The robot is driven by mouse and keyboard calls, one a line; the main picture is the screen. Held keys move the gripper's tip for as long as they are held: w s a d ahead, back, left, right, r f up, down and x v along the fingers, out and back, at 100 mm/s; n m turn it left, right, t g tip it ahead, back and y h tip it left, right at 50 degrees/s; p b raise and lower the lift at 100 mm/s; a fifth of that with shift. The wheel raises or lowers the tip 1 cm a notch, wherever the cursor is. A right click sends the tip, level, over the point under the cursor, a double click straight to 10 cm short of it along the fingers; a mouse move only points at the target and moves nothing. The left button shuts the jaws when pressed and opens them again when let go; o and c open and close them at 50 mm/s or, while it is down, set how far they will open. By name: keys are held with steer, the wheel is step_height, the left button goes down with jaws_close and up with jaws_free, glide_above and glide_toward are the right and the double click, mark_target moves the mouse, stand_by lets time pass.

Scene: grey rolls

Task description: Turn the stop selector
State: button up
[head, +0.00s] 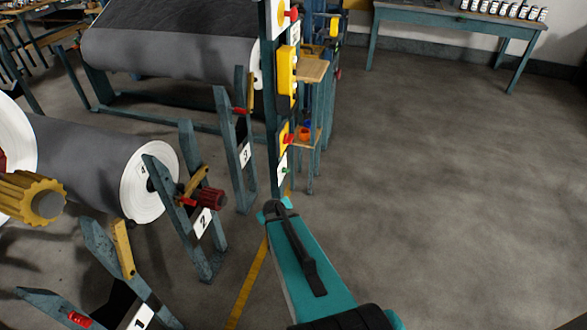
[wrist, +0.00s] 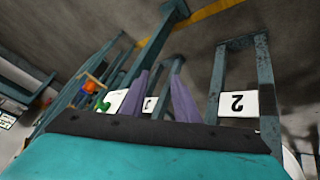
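A blue-grey post (head: 271,100) stands at the centre top of the head view and carries several controls. They include a yellow box with a red knob (head: 285,135), a white plate with a small green knob (head: 283,168), and a red knob (head: 293,14) near the top. I cannot tell which is the stop selector. My gripper (wrist: 160,78) shows two purple-grey fingers, apart and empty, in the wrist view. In the head view my teal arm reaches up towards the foot of the post; the fingers are hidden there. The green knob (wrist: 104,106) also shows left of the fingers.
Numbered stands (head: 204,222) and grey rolls (head: 85,165) fill the left. A larger roll (head: 170,55) is behind. An orange bowl (head: 304,133) sits on a small shelf beside the post. The floor to the right is clear up to a table (head: 455,18).

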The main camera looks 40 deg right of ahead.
steer(key=s+a+f+g+y, duration=0.2)
steer(key=s+a+f+g, duration=0.1)
steer(key=s+a+f, duration=0.4)
steer(key=s+a+f+g+y, duration=0.1)
steer(key=s+a+f+g, duration=0.3)
steer(key=a, duration=0.6)
steer(key=s+a+g, duration=0.1)
steer(key=s+a, duration=0.3)
steer(key=s, duration=0.3)
steer(key=s+a+n+g, duration=0.1)
steer(key=s+a+g, duration=0.1)
steer(key=s+a, duration=0.2)
steer(key=s+a+g+y, duration=0.1)
steer(key=s+a, duration=0.3)
steer(key=s, duration=0.6)
steer(key=shift+s+a+n+g+p, duration=0.15)
steer(key=shift+a+n+g+p, duration=0.1)
steer(key=shift+n+g+p, duration=0.2)
